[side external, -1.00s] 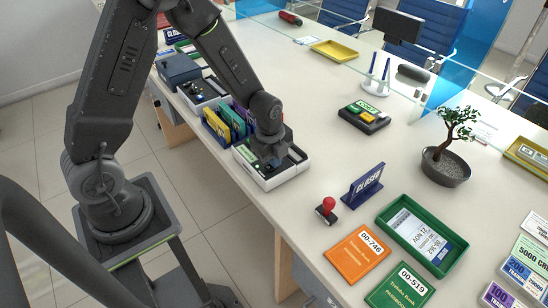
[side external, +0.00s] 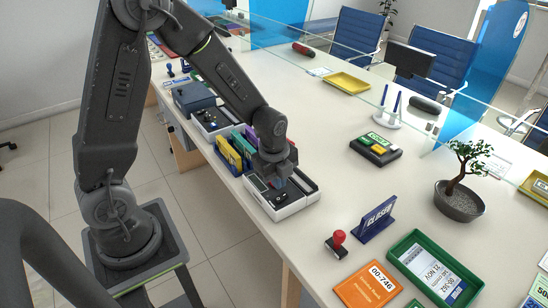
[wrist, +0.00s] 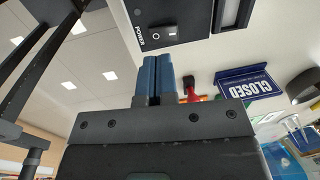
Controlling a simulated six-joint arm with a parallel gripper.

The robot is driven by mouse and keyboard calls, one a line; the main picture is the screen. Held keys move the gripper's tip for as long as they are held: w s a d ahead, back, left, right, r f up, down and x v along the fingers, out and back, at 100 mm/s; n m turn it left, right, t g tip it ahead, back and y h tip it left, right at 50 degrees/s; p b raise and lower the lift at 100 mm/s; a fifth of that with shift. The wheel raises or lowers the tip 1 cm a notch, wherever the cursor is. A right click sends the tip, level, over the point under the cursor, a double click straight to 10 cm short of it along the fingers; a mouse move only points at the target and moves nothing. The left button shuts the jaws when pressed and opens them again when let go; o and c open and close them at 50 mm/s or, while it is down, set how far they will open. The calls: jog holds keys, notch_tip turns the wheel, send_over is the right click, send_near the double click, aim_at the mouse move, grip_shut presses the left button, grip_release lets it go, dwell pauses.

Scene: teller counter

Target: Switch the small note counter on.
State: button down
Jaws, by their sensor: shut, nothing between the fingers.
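The note counter under my gripper is a white-sided box with a dark top (side external: 297,204), near the counter's front edge in the side view. The wrist view shows its dark panel (wrist: 195,22), with a black rocker switch (wrist: 160,33) beside the word POWER. I cannot tell which way the rocker is tipped. My gripper (side external: 278,184) points down over the machine. In the wrist view its blue fingers (wrist: 159,76) are together and empty, their tips just short of the switch in the picture. Contact cannot be told.
Yellow and purple folders (side external: 231,154) stand close beside the machine, with a similar white machine (side external: 209,122) behind. A CLOSED sign (side external: 375,219), a red-handled stamp (side external: 337,241) and a green tray (side external: 433,268) lie to the right.

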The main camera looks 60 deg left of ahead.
aim_at(285, 194)
notch_tip(285, 194, up, 9)
jog(key=s, duration=0.1)
jog(key=shift+s+r, duration=0.2)
jog(key=shift+s, duration=0.05)
jog(key=shift+w+t, duration=0.3)
jog(key=shift+w, duration=0.4)
jog(key=f, duration=0.4)
jog(key=w+f, duration=0.1)
jog(key=f, duration=0.4)
jog(key=w+f, duration=0.1)
jog(key=f, duration=0.4)
jog(key=shift+w, duration=0.1)
